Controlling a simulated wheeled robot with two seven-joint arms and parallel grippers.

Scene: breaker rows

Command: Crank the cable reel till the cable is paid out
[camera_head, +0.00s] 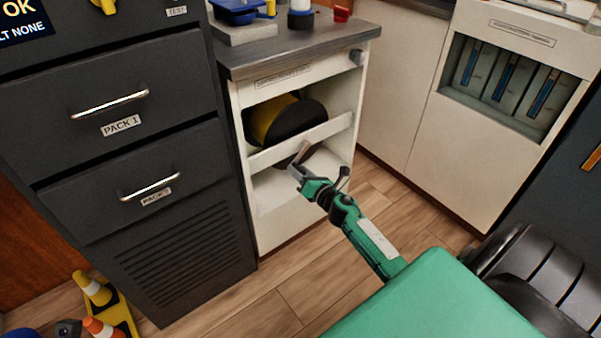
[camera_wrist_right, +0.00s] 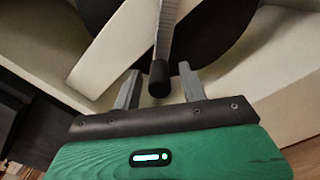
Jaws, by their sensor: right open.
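The cable reel (camera_head: 292,119), a drum with a yellow part and a dark round face, sits in the open bay of the white cabinet (camera_head: 309,215). Its dark face fills the upper part of the right wrist view (camera_wrist_right: 208,30). A grey crank arm (camera_wrist_right: 166,28) ends in a black handle (camera_wrist_right: 159,80). My right gripper (camera_head: 297,167) is in front of the bay, below the reel. In the right wrist view my right gripper (camera_wrist_right: 159,72) is open, with the black handle between its fingers and gaps on both sides. My left gripper is out of view.
A white crossbar (camera_head: 312,136) spans the bay below the reel. A dark drawer cabinet (camera_head: 190,215) stands close on the left. The wooden floor (camera_head: 300,285) in front is mostly clear.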

